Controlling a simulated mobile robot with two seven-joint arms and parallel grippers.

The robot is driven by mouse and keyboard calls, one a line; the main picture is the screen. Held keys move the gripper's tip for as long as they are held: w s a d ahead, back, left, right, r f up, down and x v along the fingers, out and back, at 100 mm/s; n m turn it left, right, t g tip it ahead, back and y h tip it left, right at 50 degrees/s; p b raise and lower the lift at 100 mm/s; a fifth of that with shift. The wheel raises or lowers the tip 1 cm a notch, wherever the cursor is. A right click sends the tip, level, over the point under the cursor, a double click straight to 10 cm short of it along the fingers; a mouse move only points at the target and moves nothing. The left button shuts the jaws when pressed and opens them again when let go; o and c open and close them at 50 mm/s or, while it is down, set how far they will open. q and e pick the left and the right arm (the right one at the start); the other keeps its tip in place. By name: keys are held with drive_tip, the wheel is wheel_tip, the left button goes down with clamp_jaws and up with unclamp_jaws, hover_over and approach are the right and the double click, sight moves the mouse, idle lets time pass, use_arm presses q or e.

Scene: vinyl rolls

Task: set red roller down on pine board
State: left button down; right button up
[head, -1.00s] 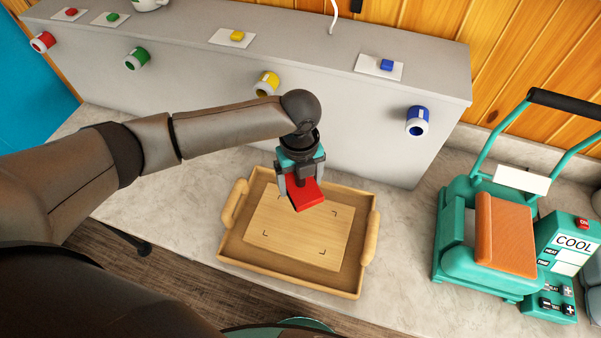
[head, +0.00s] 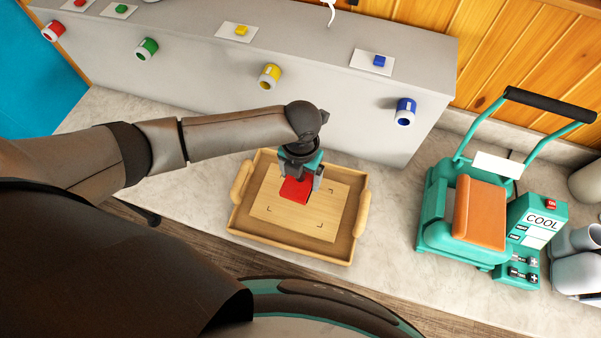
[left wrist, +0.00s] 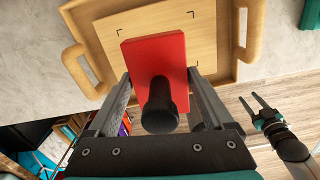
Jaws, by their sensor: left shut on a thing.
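The red roller (head: 295,190) shows as a flat red block; in the left wrist view the red roller (left wrist: 153,58) has a black knob on its near end. My left gripper (head: 299,178) is shut on it, one finger at each side. The pine board (head: 310,222) lies in a wooden tray and has dark corner marks. The red roller is over the upper middle of the pine board (left wrist: 185,25); I cannot tell whether it touches. My right gripper (left wrist: 254,102) shows in the left wrist view, apart from the board, its two fingers spread and empty.
The wooden tray (head: 240,221) has raised handles at both ends. A grey dispenser box (head: 330,120) with coloured rolls stands behind it. A teal press (head: 450,225) with an orange pad stands to the right. Bare counter lies between tray and press.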

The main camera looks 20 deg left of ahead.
use_arm(q)
drive_tip(key=shift+w+n, duration=0.1)
drive_tip(key=shift+n, duration=0.3)
wheel_tip(320, 180, down, 7)
drive_tip(key=b, duration=0.5)
drive_tip(key=shift+r, duration=0.2)
drive_tip(key=shift+f, duration=0.15)
drive_tip(key=shift+f, duration=0.15)
drive_tip(key=shift+f+b, duration=0.35)
drive_tip(key=shift+f, duration=0.15)
drive_tip(key=shift+f+b, duration=0.5)
drive_tip(key=shift+f, duration=0.05)
drive_tip(key=shift+f, duration=0.1)
idle(0.5)
drive_tip(key=shift+f+b, duration=0.45)
drive_tip(key=shift+f, duration=0.1)
